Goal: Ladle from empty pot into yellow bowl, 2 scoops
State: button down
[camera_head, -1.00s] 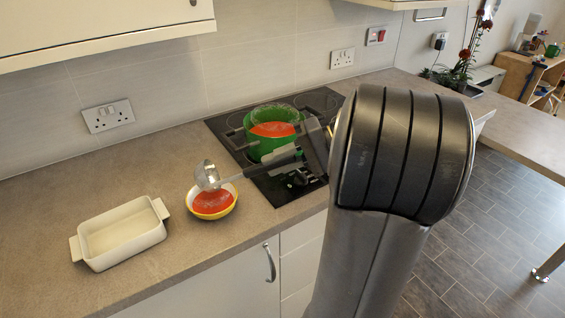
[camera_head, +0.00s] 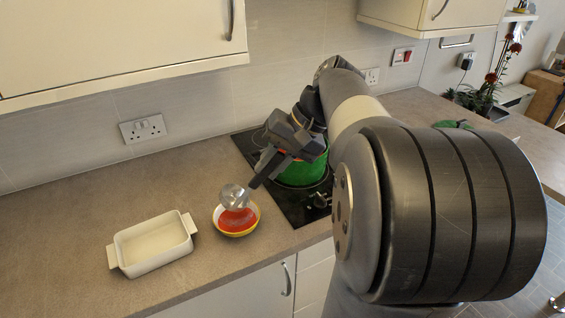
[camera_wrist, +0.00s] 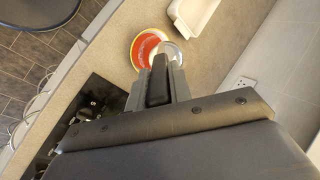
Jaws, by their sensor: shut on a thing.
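The yellow bowl (camera_head: 250,231), white-rimmed outside and holding red contents, sits on the worktop left of the hob; it also shows in the wrist view (camera_wrist: 138,43). My gripper (camera_head: 273,165) is shut on the ladle's dark handle, up and right of the bowl. The ladle's metal head (camera_head: 235,196) is over the bowl's back edge, and it partly shows in the wrist view (camera_wrist: 172,50). I cannot tell whether it touches the bowl or holds anything. The green pot (camera_head: 304,174) stands on the hob behind my gripper and arm, its inside hidden now.
A white rectangular dish (camera_head: 153,243) stands left of the bowl. The black hob (camera_head: 293,208) lies right of the bowl. Wall cupboards (camera_head: 110,45) overhang the back. The worktop's left part is clear. A flowering plant (camera_head: 487,90) stands far right.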

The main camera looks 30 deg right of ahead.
jog(key=a+r+h+p, duration=0.1)
jog(key=w+a+r+h+p, duration=0.1)
jog(key=shift+w+a+r+g+p, duration=0.1)
jog(key=shift+a+r+g+p, duration=0.15)
jog(key=shift+a+g+p, duration=0.15)
jog(key=w+a+r+g+h+p, duration=0.1)
jog(key=w+a+r+h+p, duration=0.1)
jog(key=p, duration=0.7)
jog(key=shift+w+a+r+g+h+p, duration=0.35)
jog(key=shift+a+r+h, duration=0.65)
jog(key=shift+a, duration=0.9)
jog(key=shift+f, duration=0.1)
